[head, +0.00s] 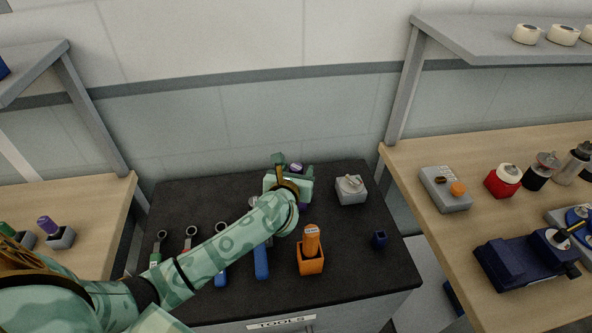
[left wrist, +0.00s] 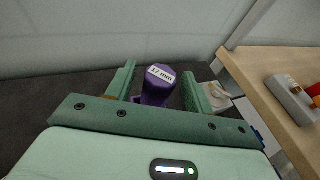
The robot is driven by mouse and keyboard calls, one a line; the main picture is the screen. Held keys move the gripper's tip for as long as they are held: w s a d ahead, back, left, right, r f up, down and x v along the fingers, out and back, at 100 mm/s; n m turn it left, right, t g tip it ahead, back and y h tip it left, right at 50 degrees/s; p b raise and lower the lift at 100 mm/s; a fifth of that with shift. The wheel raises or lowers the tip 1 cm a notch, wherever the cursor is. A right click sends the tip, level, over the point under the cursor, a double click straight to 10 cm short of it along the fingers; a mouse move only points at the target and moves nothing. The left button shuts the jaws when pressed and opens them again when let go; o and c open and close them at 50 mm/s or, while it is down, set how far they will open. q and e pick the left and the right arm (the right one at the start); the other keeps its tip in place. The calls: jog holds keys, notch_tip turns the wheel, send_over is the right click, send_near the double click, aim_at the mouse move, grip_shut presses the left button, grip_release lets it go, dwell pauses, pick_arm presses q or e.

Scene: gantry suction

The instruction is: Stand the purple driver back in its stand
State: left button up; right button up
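A purple driver (left wrist: 157,90) with a white size label on its end shows between the fingers of my left gripper (left wrist: 160,88) in the left wrist view. Small gaps show on both sides of it, so the fingers are open around it. The driver's lower part is hidden by the gripper. My right gripper is not in view.
Another purple-topped item (head: 48,224) sits in a grey block on the left bench. The right bench is cluttered.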

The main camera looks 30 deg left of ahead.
pick_arm(q)
jog(key=shift+r, duration=0.2)
jog(key=shift+s+d+r+p, duration=0.1)
jog(key=shift+s+p, duration=0.2)
jog(key=shift+s, duration=0.05)
jog(key=p+v, duration=0.1)
jog(key=v, duration=1)
jog(key=shift+s+p, duration=0.2)
jog(key=shift+p, duration=0.15)
